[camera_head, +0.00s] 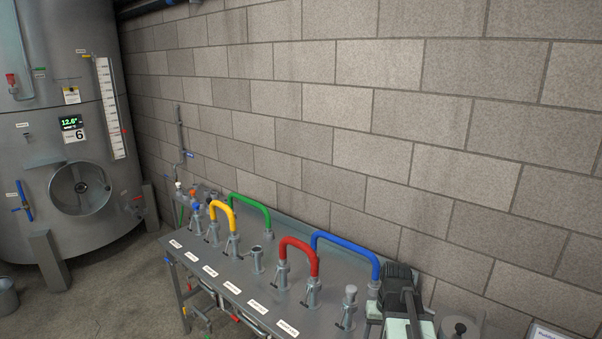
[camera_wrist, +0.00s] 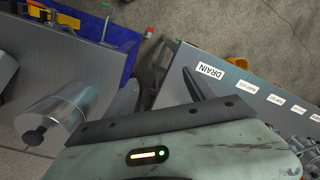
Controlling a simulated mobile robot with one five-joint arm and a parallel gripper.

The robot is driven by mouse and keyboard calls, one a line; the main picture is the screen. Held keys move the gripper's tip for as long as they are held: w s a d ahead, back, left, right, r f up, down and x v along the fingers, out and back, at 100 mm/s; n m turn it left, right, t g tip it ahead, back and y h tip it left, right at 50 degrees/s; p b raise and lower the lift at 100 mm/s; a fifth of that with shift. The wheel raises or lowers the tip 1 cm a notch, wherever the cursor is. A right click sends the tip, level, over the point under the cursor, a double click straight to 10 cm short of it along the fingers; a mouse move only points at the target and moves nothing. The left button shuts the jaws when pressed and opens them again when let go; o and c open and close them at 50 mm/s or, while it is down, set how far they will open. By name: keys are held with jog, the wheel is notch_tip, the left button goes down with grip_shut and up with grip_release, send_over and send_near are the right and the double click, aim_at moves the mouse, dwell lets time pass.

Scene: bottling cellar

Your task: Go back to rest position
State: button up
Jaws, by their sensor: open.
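My gripper (camera_wrist: 160,84) shows in the wrist view with its two dark fingers spread apart. Nothing is visible between the fingertips. It is above the gap between the grey panel table (camera_wrist: 262,98) on the right and another grey surface (camera_wrist: 55,62) on the left. The right finger overlaps the edge of the panel table near its "DRAIN" label (camera_wrist: 210,72). In the head view my pale green and dark arm is at the lower right, by the near right end of the panel table (camera_head: 222,268). The fingertips cannot be made out there.
Yellow (camera_head: 222,206), green (camera_head: 252,204), red (camera_head: 300,245) and blue (camera_head: 345,247) pipe bends stand on the panel table. A block wall (camera_head: 400,110) runs behind it. A steel tank (camera_head: 62,130) stands left. A metal cylinder (camera_wrist: 62,112) is left of my gripper.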

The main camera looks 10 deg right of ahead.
jog(key=s+a+f+n, duration=0.1)
jog(key=a+n, duration=0.2)
jog(key=a, duration=1.5)
jog(key=shift+s+a+h+b, duration=0.25)
jog(key=shift+a+h+b, duration=0.05)
jog(key=shift+a+b, duration=0.1)
